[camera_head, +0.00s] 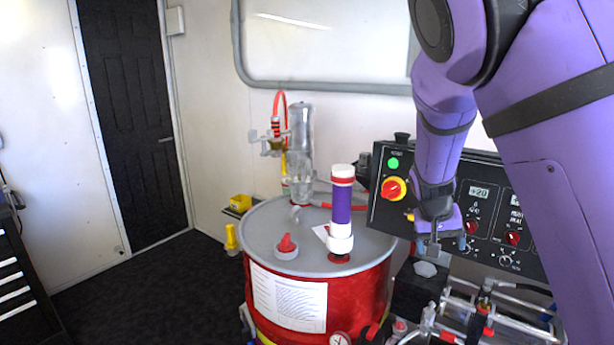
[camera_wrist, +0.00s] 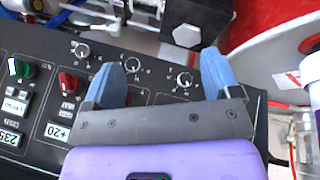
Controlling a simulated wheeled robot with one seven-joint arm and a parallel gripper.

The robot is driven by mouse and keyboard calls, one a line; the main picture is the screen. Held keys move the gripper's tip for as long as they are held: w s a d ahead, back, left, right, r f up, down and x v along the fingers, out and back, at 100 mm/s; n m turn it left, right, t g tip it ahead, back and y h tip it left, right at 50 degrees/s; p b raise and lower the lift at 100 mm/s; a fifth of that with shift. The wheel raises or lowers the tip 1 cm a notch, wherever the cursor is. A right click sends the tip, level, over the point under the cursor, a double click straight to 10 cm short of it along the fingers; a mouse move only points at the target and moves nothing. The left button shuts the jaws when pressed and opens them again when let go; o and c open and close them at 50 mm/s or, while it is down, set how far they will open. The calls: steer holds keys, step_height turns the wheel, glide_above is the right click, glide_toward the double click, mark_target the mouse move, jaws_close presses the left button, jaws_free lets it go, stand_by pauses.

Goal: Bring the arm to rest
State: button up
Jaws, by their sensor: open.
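My purple arm comes in from the right in the head view. My gripper (camera_head: 427,245) hangs pointing down in front of the black control panel (camera_head: 384,217), above the pipework. In the wrist view my gripper (camera_wrist: 165,82) shows two blue fingertips spread apart with nothing between them. Behind the fingers lies the panel face, with small white-marked dials (camera_wrist: 132,64) and a red knob (camera_wrist: 68,82). I cannot tell whether the fingertips touch the panel.
A red drum (camera_head: 350,300) with a grey lid stands left of my gripper. On it are a purple-and-white cylinder (camera_head: 341,213), a red-capped fitting (camera_head: 287,246) and a clear pump tube (camera_head: 300,145). Metal pipework (camera_head: 490,318) lies below my gripper. Floor at left is clear.

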steer(key=s+r+n+t+y, duration=0.1)
steer(key=s+r+y, duration=0.1)
steer(key=s+r, duration=0.7)
steer(key=s+r+n+t+y, duration=0.1)
steer(key=s+r, duration=0.9)
steer(key=s, duration=1.1)
steer(key=shift+s+a+n+t+y, duration=0.15)
steer(key=shift+a+n+t+y, duration=0.1)
steer(key=shift+n+t+y, duration=0.35)
steer(key=shift+r, duration=0.1)
